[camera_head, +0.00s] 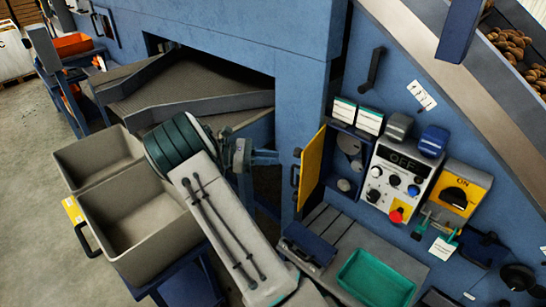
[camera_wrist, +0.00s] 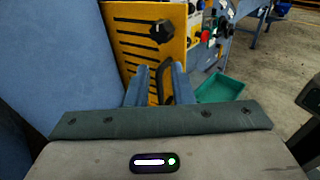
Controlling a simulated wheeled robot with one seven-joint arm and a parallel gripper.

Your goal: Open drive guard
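The drive guard (camera_head: 311,168) is a yellow panel on the blue machine. In the head view it stands swung out from the wall, seen nearly edge-on, with discs visible in the drive opening (camera_head: 346,152) beside it. Its black handle (camera_head: 295,175) is on the face toward my gripper. In the wrist view the guard (camera_wrist: 135,20) shows dark slots, a black knob (camera_wrist: 161,31) and the handle (camera_wrist: 164,80). My gripper (camera_head: 275,157) is left of the guard, a little short of the handle. Its blue fingers (camera_wrist: 158,72) are apart; the handle appears between them, nearer the right finger.
Right of the opening are a control panel (camera_head: 401,180) and a yellow switch box (camera_head: 457,193). A green tray (camera_head: 376,278) sits on a grey bench below. Grey bins (camera_head: 140,220) stand at left. A blue machine post (camera_head: 318,90) rises just above the guard.

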